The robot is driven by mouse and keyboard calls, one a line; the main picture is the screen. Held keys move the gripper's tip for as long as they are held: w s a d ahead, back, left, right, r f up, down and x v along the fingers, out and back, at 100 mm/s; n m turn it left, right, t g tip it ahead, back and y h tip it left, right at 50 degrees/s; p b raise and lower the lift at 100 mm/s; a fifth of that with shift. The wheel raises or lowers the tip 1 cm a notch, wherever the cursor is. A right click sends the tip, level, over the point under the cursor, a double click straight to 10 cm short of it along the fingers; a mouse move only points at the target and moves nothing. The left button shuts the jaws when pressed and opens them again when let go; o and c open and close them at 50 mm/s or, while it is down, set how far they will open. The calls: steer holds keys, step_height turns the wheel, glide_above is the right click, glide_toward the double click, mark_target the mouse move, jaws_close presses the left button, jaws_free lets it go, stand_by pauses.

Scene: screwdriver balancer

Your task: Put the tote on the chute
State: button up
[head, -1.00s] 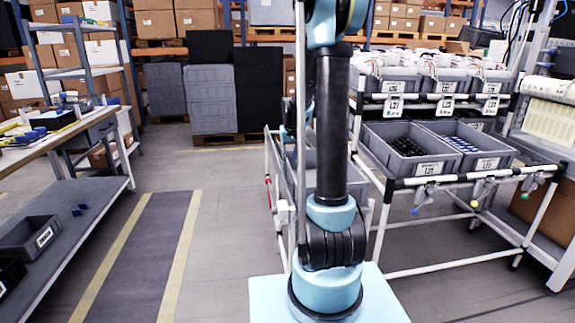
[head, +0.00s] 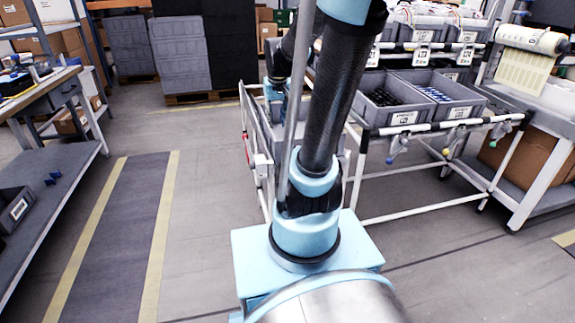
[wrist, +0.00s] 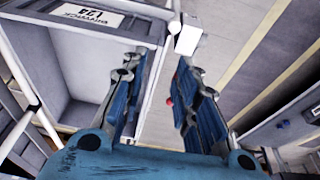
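A grey tote (wrist: 85,60) with a white label shows at the left of the wrist view, its inside looking empty. My gripper (wrist: 160,75) is open there, with blue-padded fingers apart. The left finger overlaps the tote's side wall and the right finger is beyond it over the floor. I cannot tell whether either touches the tote. In the head view, a grey tote (head: 268,128) sits in a white-tube rack (head: 256,170), largely hidden by my arm. I cannot tell which part is the chute.
Two grey totes with small parts (head: 395,115) (head: 440,92) stand on the rack at right. A workbench with a lower shelf (head: 50,190) is at left. Stacked grey crates (head: 183,45) stand behind. The striped floor lane is clear.

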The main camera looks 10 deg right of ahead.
steer(key=s+f, duration=0.3)
steer(key=s, duration=0.7)
steer(key=s+f, duration=0.4)
steer(key=s, duration=0.5)
steer(key=shift+s+a+g, duration=0.4)
